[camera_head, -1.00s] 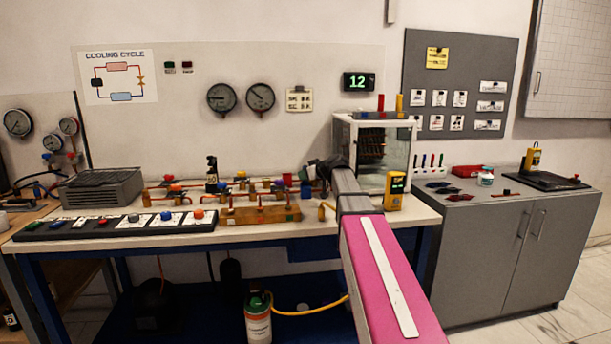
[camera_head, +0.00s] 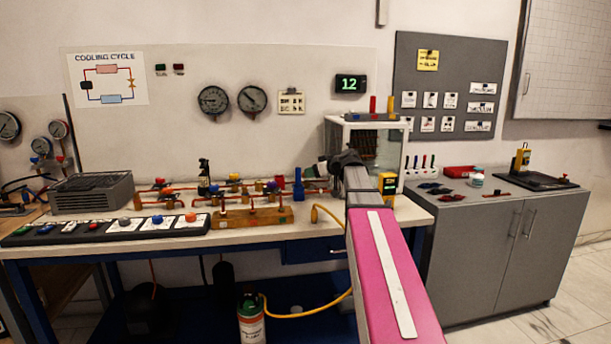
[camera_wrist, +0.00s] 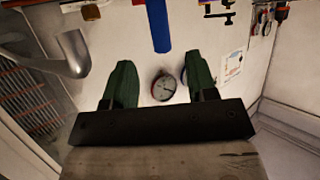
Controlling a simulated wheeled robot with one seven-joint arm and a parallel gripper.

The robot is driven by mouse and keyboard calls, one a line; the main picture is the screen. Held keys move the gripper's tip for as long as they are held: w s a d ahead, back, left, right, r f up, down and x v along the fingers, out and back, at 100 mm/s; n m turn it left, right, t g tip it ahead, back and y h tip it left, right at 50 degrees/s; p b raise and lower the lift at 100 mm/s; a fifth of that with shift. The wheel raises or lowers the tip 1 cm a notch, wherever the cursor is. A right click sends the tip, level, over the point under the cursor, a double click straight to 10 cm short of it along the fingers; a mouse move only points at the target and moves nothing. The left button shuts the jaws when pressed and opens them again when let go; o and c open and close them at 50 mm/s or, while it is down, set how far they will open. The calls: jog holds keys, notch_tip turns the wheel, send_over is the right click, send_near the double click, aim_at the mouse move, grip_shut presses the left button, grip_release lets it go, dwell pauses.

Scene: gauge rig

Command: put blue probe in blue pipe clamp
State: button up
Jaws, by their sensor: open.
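An upright blue piece (camera_head: 298,182), narrow above and wider at its base, stands on the bench at the right end of the copper pipe rig; it looks like the blue probe. In the wrist view a blue cylinder (camera_wrist: 158,25) comes down from the top edge, beyond and between my fingers, touching neither. My gripper (camera_wrist: 159,80) is open and empty, its green fingers apart. In the head view its dark end (camera_head: 343,160) is right of the blue piece, in front of the glass-fronted box. I cannot clearly make out the blue pipe clamp among the small rig parts.
The glass-fronted white box (camera_head: 392,160) stands close behind my gripper, with a yellow meter (camera_head: 387,184) beside my arm. The wooden block (camera_head: 240,217) and a switch strip (camera_head: 110,228) lie at the bench front. A grey cabinet (camera_head: 480,250) stands to the right.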

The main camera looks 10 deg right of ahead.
jog(key=shift+v, duration=1.25)
